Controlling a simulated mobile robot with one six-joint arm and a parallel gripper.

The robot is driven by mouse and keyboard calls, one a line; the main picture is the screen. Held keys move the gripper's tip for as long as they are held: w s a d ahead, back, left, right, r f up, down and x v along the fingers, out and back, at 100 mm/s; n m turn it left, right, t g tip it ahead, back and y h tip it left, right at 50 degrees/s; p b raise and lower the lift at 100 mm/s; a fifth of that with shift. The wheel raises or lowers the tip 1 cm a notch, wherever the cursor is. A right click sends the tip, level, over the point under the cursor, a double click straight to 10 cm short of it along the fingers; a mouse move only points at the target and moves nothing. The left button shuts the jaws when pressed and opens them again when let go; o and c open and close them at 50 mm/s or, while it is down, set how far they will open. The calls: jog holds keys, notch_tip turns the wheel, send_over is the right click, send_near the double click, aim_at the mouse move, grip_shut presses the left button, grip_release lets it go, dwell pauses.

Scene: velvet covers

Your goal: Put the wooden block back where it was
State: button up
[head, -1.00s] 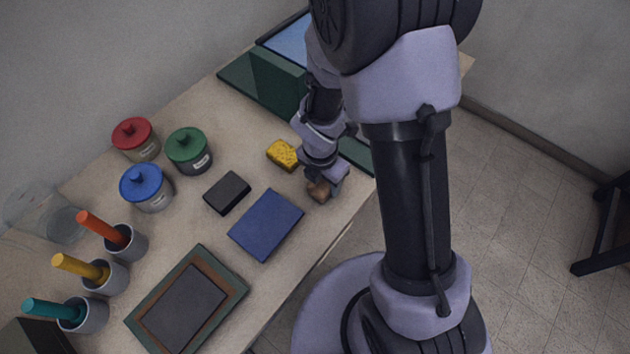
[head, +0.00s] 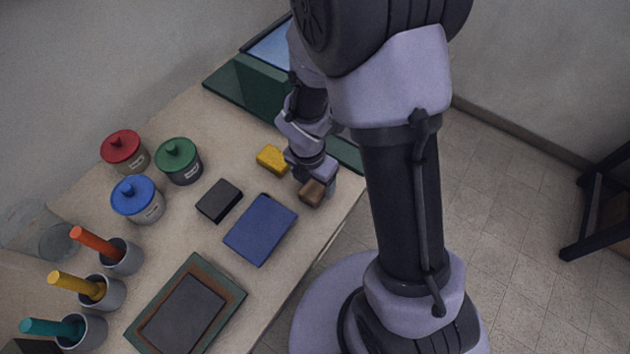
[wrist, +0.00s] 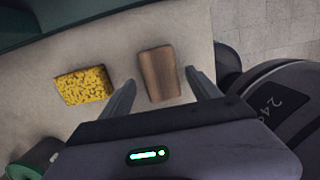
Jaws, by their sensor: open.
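The wooden block (wrist: 159,74) is brown and lies on the table, seen from above in the wrist view. In the head view the wooden block (head: 312,192) is near the table's front edge, partly hidden by my gripper. My gripper (wrist: 160,80) is open, with one finger on each side of the block. A gap shows between the block and each finger in the wrist view. In the head view my gripper (head: 318,180) is low over the table at the block.
A yellow sponge (head: 272,159) lies left of the block. A blue book (head: 260,229), a black block (head: 219,200) and a framed slate (head: 185,308) lie nearer. Lidded jars, red (head: 125,150), green (head: 178,160) and blue (head: 138,198), stand left.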

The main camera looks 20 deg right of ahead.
notch_tip(320, 180, up, 10)
jog(key=p, duration=0.3)
notch_tip(320, 180, up, 8)
jog(key=r+m+t, duration=0.1)
jog(key=m+t, duration=0.1)
jog(key=m, duration=0.8)
send_over(311, 189)
jog(key=s, duration=0.1)
jog(key=s+a+r+m+t+y, duration=0.2)
jog(key=s+r+m, duration=0.9)
jog(key=m, duration=0.8)
jog(key=shift+a+r+m+t+y, duration=0.3)
jog(key=shift+r+t+y, duration=0.2)
jog(key=shift+r+y, duration=0.15)
